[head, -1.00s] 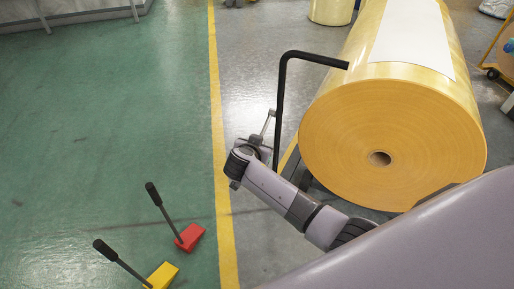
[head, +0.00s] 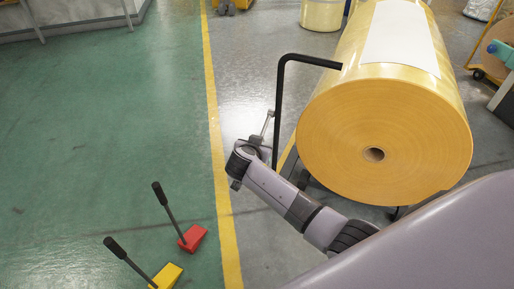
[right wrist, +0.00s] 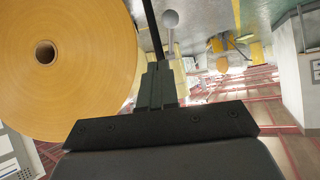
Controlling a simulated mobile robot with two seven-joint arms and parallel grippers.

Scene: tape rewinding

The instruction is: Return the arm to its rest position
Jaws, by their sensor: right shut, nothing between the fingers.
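My right arm crosses the head view from the lower right, and its gripper (head: 263,142) is beside a bent black handle (head: 278,105). In the right wrist view the dark fingers (right wrist: 157,72) are together and empty. A grey ball-ended rod (right wrist: 170,20) shows just beyond the fingertips; whether they touch it I cannot tell. The big yellow tape roll (head: 385,165) is right of the gripper in the head view, and its round face (right wrist: 65,95) fills the left of the wrist view. My left gripper is not in view.
A red wedge (head: 194,239) and a yellow wedge (head: 168,277) with black handles stand on the green floor at lower left. A yellow floor line (head: 220,150) runs past the arm. The green floor (head: 100,130) is largely clear. A smaller roll (head: 322,15) stands behind.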

